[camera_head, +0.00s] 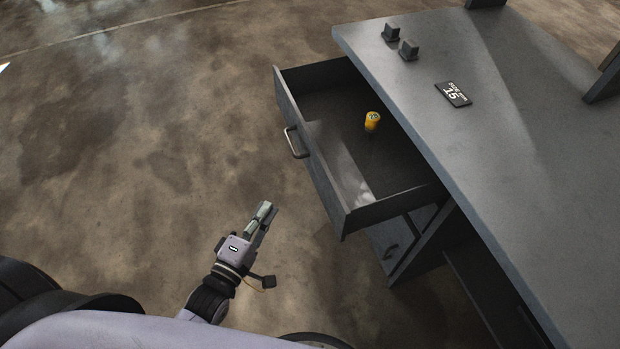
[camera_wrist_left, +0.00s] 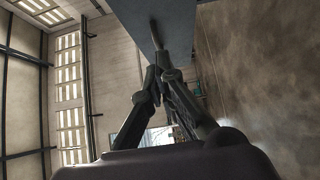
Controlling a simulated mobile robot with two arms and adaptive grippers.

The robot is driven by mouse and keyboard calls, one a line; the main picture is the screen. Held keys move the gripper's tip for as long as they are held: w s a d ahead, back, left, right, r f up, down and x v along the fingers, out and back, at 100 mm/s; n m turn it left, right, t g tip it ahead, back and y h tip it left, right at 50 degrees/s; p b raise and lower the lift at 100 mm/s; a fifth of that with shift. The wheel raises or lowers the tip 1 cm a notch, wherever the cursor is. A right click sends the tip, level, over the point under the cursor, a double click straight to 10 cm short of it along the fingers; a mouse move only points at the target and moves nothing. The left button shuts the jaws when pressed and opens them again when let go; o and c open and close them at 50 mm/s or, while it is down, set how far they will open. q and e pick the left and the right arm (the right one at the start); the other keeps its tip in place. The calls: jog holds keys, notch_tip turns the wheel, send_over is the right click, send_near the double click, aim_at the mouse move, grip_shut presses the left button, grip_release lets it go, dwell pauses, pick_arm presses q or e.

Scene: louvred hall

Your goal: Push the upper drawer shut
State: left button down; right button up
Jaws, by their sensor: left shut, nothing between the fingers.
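The upper drawer (camera_head: 318,172) is pulled out from the grey desk (camera_head: 500,130). Its front carries a metal bar handle (camera_head: 296,142). My right gripper is not in view.
Two small dark blocks (camera_head: 400,40) and a black plate marked 15 (camera_head: 453,94) lie on the desk top. The brown floor left of the desk is clear.

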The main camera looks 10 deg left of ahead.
pick_arm(q)
send_near(310, 159)
jog(key=w+a, duration=0.2)
jog(key=a, duration=0.1)
jog(key=shift+w+d+p, duration=0.25)
jog(key=shift+w+d, duration=0.4)
jog(key=shift+d, duration=0.3)
jog(key=shift+w+d+p, duration=0.25)
jog(key=shift+w+d, duration=0.4)
jog(key=shift+d, duration=0.3)
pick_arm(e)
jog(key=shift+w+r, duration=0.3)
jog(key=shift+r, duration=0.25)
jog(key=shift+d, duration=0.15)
